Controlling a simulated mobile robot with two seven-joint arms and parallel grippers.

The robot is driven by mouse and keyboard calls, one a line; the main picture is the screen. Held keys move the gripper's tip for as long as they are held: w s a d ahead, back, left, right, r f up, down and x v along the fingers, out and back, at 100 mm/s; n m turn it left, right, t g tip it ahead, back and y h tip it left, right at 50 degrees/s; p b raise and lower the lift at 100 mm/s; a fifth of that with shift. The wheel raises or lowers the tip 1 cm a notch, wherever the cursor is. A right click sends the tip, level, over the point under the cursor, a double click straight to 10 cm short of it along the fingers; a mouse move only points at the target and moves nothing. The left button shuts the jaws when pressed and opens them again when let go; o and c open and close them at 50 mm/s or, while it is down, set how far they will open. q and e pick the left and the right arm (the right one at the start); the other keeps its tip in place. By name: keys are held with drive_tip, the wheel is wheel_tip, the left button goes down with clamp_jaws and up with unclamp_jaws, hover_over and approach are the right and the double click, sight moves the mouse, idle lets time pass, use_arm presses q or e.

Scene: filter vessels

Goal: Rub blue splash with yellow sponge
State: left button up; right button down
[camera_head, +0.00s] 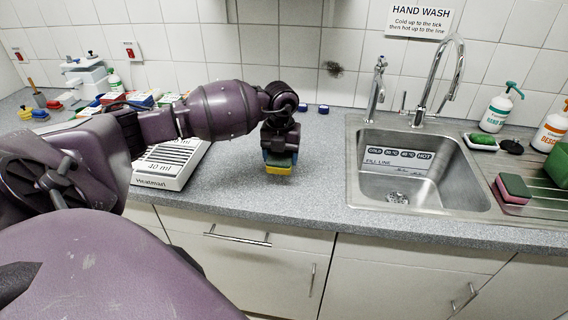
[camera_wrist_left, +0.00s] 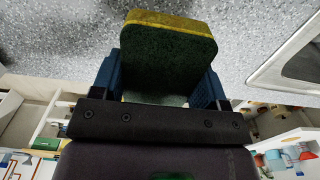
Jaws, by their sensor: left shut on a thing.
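The yellow sponge (camera_head: 279,168) has a yellow layer and a dark green layer. My left gripper (camera_head: 280,155), with blue fingers, is shut on it, low over the grey worktop left of the sink. In the left wrist view the sponge (camera_wrist_left: 168,55) sits between the fingers of my left gripper (camera_wrist_left: 158,88). I cannot tell whether the sponge touches the worktop. I see no blue splash on the bare worktop; the part under the sponge and arm is hidden. My right gripper is not in view.
The steel sink (camera_head: 425,170) with taps is on the right. A pink-and-green sponge (camera_head: 513,188) lies on its drainer. Two small blue caps (camera_head: 323,109) lie near the wall. A dark mark (camera_head: 333,68) is on the tiles.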

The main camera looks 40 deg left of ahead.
use_arm(q)
drive_tip(key=shift+r+p, duration=0.3)
drive_tip(key=shift+r, duration=0.8)
